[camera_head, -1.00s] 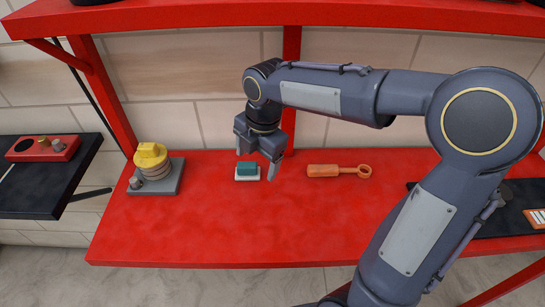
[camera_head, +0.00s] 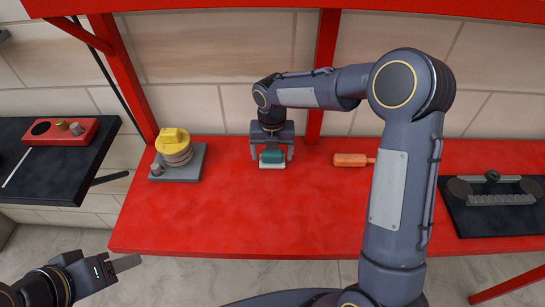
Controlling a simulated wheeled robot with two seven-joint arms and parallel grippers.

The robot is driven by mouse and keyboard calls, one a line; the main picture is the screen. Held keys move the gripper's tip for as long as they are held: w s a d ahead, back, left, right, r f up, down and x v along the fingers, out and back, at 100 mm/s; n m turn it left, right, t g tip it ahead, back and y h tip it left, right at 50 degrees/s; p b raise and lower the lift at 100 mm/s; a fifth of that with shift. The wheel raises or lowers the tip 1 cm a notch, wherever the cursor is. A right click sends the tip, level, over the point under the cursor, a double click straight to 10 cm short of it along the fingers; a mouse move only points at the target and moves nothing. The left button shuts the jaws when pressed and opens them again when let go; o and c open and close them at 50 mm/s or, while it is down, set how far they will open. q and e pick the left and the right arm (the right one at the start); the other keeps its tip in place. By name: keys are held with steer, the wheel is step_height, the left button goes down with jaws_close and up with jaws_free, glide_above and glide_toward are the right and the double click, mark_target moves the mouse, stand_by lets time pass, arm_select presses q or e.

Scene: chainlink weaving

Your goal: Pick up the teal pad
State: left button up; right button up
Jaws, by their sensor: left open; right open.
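The teal pad (camera_head: 272,156) lies on a small white base (camera_head: 272,166) on the red bench (camera_head: 240,215), near its back edge. My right gripper (camera_head: 272,158) points down over it, with its open fingers on the left and right sides of the pad. I cannot tell whether the fingers touch it. My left gripper (camera_head: 125,264) is open and empty at the lower left, in front of the bench and well away from the pad.
A grey plate (camera_head: 190,172) with a yellow-topped round stack (camera_head: 175,148) stands left of the pad. An orange tool (camera_head: 350,160) lies to the right, partly hidden by my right arm. A black tray (camera_head: 490,215) is at far right. The bench front is clear.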

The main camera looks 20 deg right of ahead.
mark_target(273, 153)
steer(key=shift+f, duration=0.3)
steer(key=c, duration=0.8)
steer(key=shift+r, duration=0.15)
steer(key=shift+r, duration=0.2)
steer(key=r, duration=0.3)
steer(key=shift+s+r, duration=0.2)
steer(key=shift+s, duration=0.1)
steer(key=s+r, duration=0.3)
steer(key=s, duration=0.1)
steer(key=s+r, duration=0.3)
steer(key=s, duration=0.2)
steer(key=s+r+b, duration=0.1)
steer(key=s+r, duration=0.2)
steer(key=s, duration=0.1)
steer(key=shift+s+a, duration=0.25)
